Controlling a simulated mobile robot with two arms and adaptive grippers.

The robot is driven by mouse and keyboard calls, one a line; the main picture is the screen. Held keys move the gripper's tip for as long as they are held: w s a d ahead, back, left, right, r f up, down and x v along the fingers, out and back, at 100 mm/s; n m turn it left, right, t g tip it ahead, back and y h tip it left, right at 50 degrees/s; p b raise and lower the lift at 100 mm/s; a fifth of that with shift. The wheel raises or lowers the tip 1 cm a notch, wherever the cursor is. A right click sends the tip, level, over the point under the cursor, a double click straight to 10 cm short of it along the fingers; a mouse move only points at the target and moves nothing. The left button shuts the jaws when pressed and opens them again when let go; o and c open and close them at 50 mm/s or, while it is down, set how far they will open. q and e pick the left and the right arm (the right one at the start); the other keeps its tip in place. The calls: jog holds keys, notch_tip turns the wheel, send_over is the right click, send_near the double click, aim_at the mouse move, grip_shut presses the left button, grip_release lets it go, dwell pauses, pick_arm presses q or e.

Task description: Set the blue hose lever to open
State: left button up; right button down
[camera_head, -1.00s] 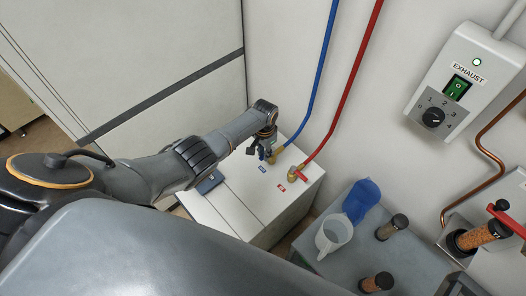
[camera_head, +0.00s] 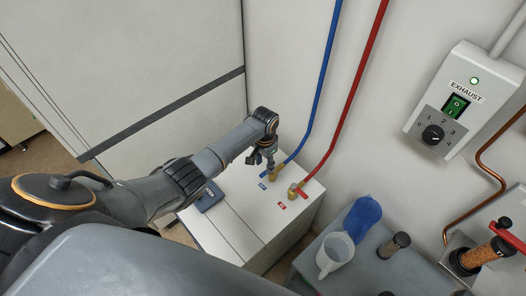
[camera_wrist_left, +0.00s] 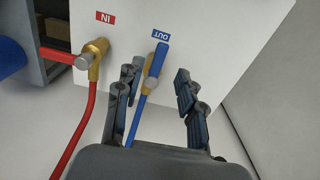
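The blue hose lever (camera_wrist_left: 163,58) sits on a brass valve under the blue OUT label (camera_wrist_left: 160,35) in the left wrist view. It points toward the label, roughly in line with the blue hose (camera_wrist_left: 138,122). My left gripper (camera_wrist_left: 158,90) is open, with one finger on each side of the lever and hose. The left finger is close to the valve; I cannot tell if it touches. In the head view my left gripper (camera_head: 261,157) is above the valve on the white box (camera_head: 225,235) and partly hides the lever. My right gripper is not in view.
Beside it, a red hose (camera_wrist_left: 84,125) meets a brass valve (camera_wrist_left: 91,56) with a red lever at the IN label. A clear jug (camera_head: 335,254) and a blue container (camera_head: 362,218) stand on a grey surface to the right. The wall is close behind the box.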

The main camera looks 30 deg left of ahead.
aim_at(263, 173)
pick_arm(q)
notch_tip(263, 173, up, 8)
jog(key=shift+s+a, duration=0.1)
dwell(0.4)
